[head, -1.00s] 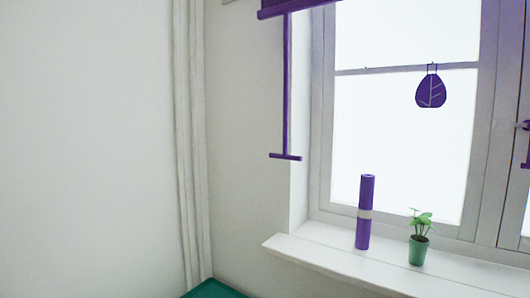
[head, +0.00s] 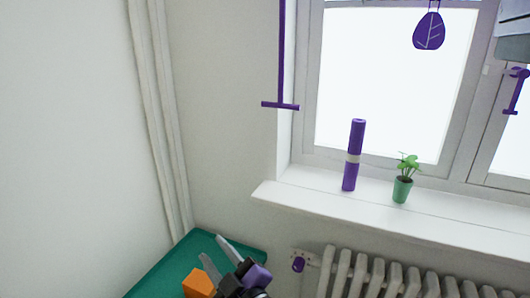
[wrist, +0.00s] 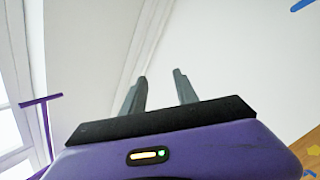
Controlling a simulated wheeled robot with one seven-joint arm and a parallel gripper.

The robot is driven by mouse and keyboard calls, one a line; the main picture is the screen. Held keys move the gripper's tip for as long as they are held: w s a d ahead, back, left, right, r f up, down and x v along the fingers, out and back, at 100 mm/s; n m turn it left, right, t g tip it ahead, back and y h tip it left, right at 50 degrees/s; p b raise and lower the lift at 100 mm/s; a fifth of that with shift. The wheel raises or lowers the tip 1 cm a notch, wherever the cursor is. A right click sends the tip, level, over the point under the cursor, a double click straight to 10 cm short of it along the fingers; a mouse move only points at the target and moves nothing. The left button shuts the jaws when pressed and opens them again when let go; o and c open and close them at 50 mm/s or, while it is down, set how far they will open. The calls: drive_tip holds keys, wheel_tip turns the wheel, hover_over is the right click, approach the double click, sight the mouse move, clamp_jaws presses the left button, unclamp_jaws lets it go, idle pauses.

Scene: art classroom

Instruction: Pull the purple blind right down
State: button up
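The purple blind's pull is a thin rod (head: 282,55) hanging at the left of the window, with a short crossbar (head: 280,106) at its lower end. The blind's cloth is above the head view's top edge. My gripper (head: 210,246) is low in the head view, well below the crossbar and a little to its left, over a green surface. Its two grey fingers are apart with nothing between them. In the wrist view my gripper (wrist: 160,74) is also open, and the purple crossbar (wrist: 40,101) shows at the far left, clear of the fingers.
A purple roll (head: 352,172) and a potted plant (head: 402,188) stand on the white sill (head: 440,219). Below are a radiator (head: 395,275), a green tabletop (head: 165,272) and an orange block (head: 198,284).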

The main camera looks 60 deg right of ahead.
sight(271, 106)
drive_tip(key=d+r+n+h+p, duration=0.1)
drive_tip(key=d+r+n, duration=0.2)
drive_tip(key=d+r, duration=0.5)
drive_tip(key=d+r+n+g+h+p, duration=0.1)
drive_tip(key=d+r+n+h, duration=0.1)
drive_tip(key=d+r, duration=0.6)
drive_tip(key=d+r+n+h+p, duration=0.1)
drive_tip(key=d+r+n, duration=0.3)
drive_tip(key=d+r, duration=0.4)
drive_tip(key=shift+d+r+g+h+p, duration=0.15)
drive_tip(key=shift+d+h+p, duration=0.1)
drive_tip(key=shift+d, duration=0.7)
drive_tip(key=shift+d+r+g+h+p, duration=0.15)
drive_tip(key=shift+d+p, duration=0.05)
drive_tip(key=shift+d, duration=0.75)
drive_tip(key=shift+w+d+r, duration=0.15)
drive_tip(key=shift+d, duration=0.1)
drive_tip(key=f+p+x, duration=0.1)
drive_tip(key=p+x, duration=0.1)
drive_tip(key=x, duration=0.5)
drive_tip(key=shift+r, duration=0.4)
drive_tip(key=shift+w, duration=0.15)
drive_tip(key=shift+c, duration=0.5)
clamp_jaws()
drive_tip(key=shift+f, duration=0.1)
